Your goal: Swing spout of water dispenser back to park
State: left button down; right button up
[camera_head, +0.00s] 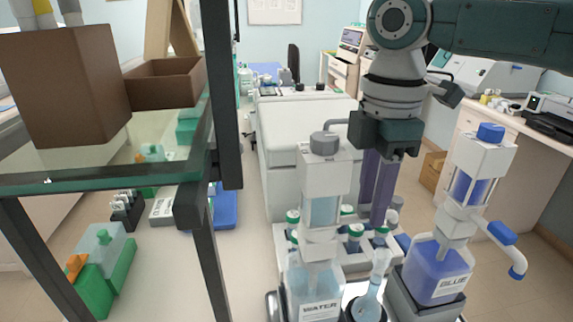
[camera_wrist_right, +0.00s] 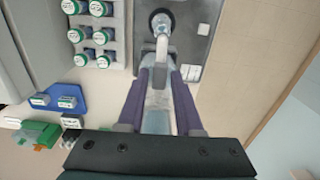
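The water dispenser (camera_head: 326,180) stands at the front middle, with a grey knob on top, a pale body and a bottle labelled WATER. A pale spout (camera_head: 381,260) ends to its right, above a round flask (camera_head: 368,303). In the right wrist view the pale spout (camera_wrist_right: 162,48) reaches the flask (camera_wrist_right: 163,20). My right gripper (camera_head: 376,205) points down beside the dispenser. Its purple fingers (camera_wrist_right: 160,80) are apart, with pale parts seen between them; I cannot tell if they touch. My left gripper is not in view.
The blue dispenser (camera_head: 437,268) stands close on the right, its spout turned right. Green-capped bottles (camera_wrist_right: 102,35) stand in a rack beside the gripper. A glass shelf (camera_head: 60,168) with brown boxes is at left.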

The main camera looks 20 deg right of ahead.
grip_shut()
dwell(1.1)
